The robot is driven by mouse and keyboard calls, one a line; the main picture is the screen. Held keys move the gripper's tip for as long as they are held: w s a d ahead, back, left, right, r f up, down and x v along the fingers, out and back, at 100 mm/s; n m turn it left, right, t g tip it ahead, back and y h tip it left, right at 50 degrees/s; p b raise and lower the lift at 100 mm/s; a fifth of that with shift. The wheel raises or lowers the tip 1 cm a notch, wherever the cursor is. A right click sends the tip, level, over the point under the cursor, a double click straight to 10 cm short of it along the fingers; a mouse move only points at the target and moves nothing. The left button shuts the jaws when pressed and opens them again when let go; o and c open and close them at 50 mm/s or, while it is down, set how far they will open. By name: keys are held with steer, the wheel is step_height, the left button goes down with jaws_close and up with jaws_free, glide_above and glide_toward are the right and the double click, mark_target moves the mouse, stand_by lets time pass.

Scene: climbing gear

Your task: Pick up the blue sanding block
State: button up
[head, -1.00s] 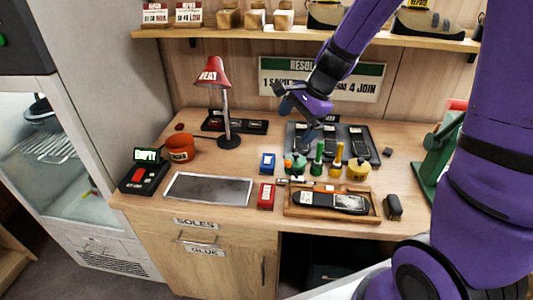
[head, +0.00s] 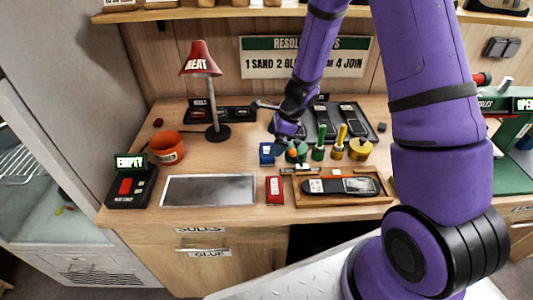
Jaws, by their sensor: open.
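The blue sanding block (head: 266,153) stands on the wooden bench, just left of the orange-and-green glue pot and behind the red block (head: 274,190). A pale label shows on its face. My purple gripper (head: 283,135) is open and hangs close above and slightly right of the blue block, over the glue pots. It looks apart from the block. Its fingertips are small and partly merge with the dark tray behind, so the exact gap is hard to tell.
Several glue pots with upright brushes (head: 318,145) stand right of the block. A wooden tray (head: 380,197) holds a shoe sole in front. A grey mat (head: 208,190), an orange cup (head: 167,148) and a red HEAT lamp (head: 201,58) are on the left.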

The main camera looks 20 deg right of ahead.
mark_target(267, 150)
steer(key=shift+x, duration=3)
steer(key=shift+w+a+r, duration=0.1)
steer(key=shift+a+r, duration=0.05)
steer(key=shift+a, duration=0.05)
steer(key=c, duration=0.6)
steer(key=shift+r, duration=0.15)
step_height(267, 150, up, 18)
steer(key=shift+f, duration=0.15)
